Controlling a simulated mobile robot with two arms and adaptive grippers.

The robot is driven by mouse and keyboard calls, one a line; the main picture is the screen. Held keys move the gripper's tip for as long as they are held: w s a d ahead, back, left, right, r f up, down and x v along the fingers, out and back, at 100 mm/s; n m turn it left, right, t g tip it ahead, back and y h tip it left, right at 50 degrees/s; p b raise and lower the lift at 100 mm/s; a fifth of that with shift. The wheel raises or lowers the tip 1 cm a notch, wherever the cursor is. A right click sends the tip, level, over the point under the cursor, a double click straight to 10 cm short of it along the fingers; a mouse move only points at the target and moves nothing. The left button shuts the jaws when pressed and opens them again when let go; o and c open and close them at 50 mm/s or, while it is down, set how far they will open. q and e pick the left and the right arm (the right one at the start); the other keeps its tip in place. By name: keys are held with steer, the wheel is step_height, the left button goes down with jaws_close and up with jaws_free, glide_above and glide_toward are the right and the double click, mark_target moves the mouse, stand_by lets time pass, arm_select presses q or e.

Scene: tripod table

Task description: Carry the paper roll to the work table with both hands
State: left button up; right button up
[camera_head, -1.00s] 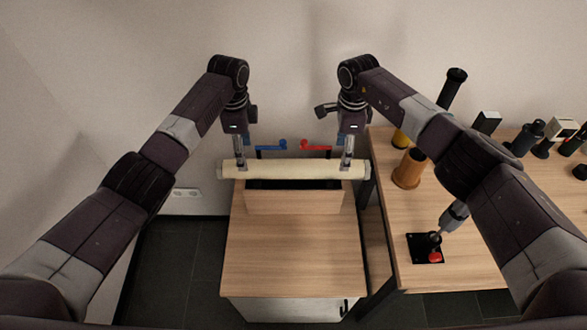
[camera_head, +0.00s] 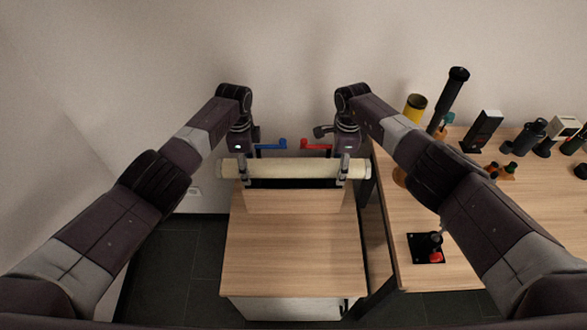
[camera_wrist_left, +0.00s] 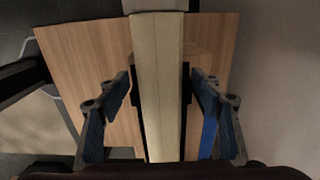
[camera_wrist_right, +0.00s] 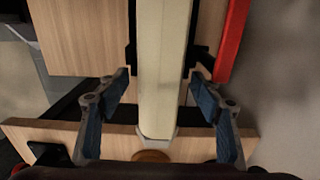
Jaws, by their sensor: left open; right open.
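The cream paper roll (camera_head: 292,170) lies level on top of the wooden cabinet's raised back part, its long side running left to right. My left gripper (camera_head: 244,172) is open at the roll's left part. In the left wrist view its fingers (camera_wrist_left: 160,105) stand on either side of the roll (camera_wrist_left: 157,60), with gaps. My right gripper (camera_head: 344,172) is open at the right part. In the right wrist view its fingers (camera_wrist_right: 160,100) straddle the roll (camera_wrist_right: 163,60) near its end. The work table (camera_head: 400,255) stands to the right.
The wooden cabinet (camera_head: 290,245) has a bare top in front of the roll. A blue bar (camera_head: 270,146) and a red bar (camera_head: 317,146) are behind the roll. The table holds a black joystick-like device (camera_head: 425,247), a black tube (camera_head: 449,98) and several other items at the back.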

arm_select(q)
jaws_close()
arm_select(e)
jaws_close()
arm_select(q)
steer(key=shift+r, duration=0.15)
arm_select(e)
steer(key=shift+w+r, duration=0.1)
steer(key=shift+r, duration=0.1)
